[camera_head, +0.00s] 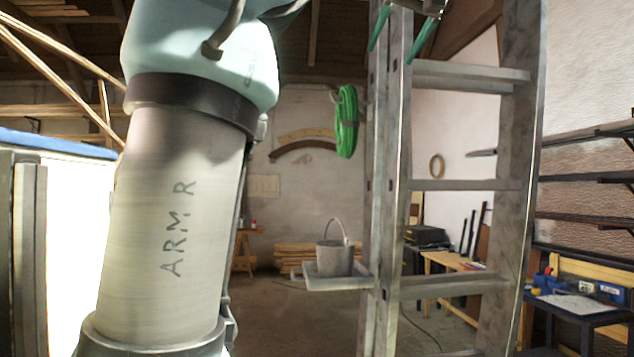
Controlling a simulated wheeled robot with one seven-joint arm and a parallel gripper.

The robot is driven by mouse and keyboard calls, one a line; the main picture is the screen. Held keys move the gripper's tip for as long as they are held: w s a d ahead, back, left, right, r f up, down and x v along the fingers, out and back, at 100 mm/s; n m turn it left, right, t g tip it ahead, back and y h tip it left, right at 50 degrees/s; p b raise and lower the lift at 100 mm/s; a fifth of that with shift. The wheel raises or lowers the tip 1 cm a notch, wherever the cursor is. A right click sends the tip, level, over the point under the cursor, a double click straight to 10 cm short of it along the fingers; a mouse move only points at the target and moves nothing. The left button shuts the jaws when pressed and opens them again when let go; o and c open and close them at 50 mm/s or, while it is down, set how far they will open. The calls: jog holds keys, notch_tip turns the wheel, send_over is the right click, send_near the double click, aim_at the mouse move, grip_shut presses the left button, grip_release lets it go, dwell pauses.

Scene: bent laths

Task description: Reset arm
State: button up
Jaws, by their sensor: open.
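My arm stands large at the left of the head view, with "ARM R" written on its pale link and a light blue joint above it. It runs out of the picture at the top. My gripper (391,53) shows only in part at the top edge, as two teal fingers pointing down in front of the ladder (455,185). The gripper's body and wrist are mostly cut off by the frame. I cannot tell whether the fingers touch the ladder.
A grey bucket (335,258) stands on a small shelf (335,282) by the ladder. A green coil (347,122) hangs left of the ladder. Curved laths (303,150) are on the back wall. A workbench (440,262) and a low table (580,308) stand at right. Floor between is open.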

jog(key=w+f+m+g, duration=0.2)
jog(key=w+f, duration=0.2)
jog(key=f, duration=0.6)
jog(key=w+f+m+g, duration=0.15)
jog(key=w+f, duration=0.25)
jog(key=f, duration=0.5)
jog(key=w+a+f+g+h, duration=0.1)
jog(key=a+f, duration=0.2)
jog(key=f, duration=0.6)
jog(key=w+a+f+g, duration=0.1)
jog(key=a+f+g, duration=0.15)
jog(key=f, duration=0.65)
jog(key=s+a+f+n+g, duration=0.1)
jog(key=s+a+f, duration=0.4)
jog(key=f, duration=0.3)
jog(key=s+a+f+n+g+h, duration=0.1)
jog(key=s+a+f+g, duration=0.1)
jog(key=s+a+f, duration=0.3)
jog(key=s+a+f+n+g+h, duration=0.1)
jog(key=s+a+f, duration=0.4)
jog(key=f, duration=0.8)
jog(key=shift+s+a+f, duration=0.25)
jog(key=shift+s+a, duration=0.1)
jog(key=shift+s, duration=0.4)
jog(key=shift+n, duration=0.25)
